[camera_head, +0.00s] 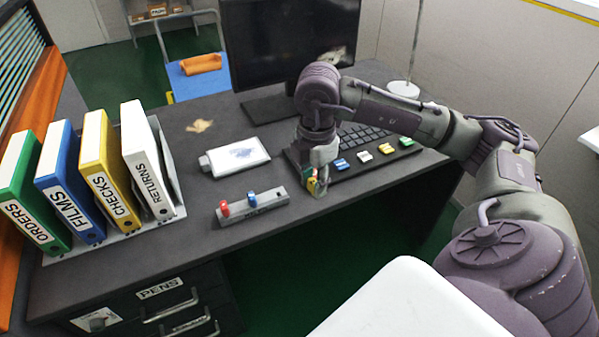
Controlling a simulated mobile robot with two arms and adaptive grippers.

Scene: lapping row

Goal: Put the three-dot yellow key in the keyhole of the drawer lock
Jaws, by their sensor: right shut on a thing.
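My right gripper (317,187) is above the front edge of the desk, just right of the grey key rack (270,206). It is shut on a small yellow thing (312,186), which looks like the yellow key. The fingers hide most of it, and its dots cannot be made out. A red key (224,208) and a blue key (252,198) stand in the rack. The drawer unit (190,305) is under the desk at lower left, with a PENS label. I cannot make out a keyhole. My left gripper is not in view.
Several upright binders (97,183) fill the desk's left end. A white case (236,157) lies mid-desk. A dark keyboard (366,140) with coloured blocks along its front is behind my right gripper. A monitor (285,45) stands at the back. A white surface (410,305) fills the lower right.

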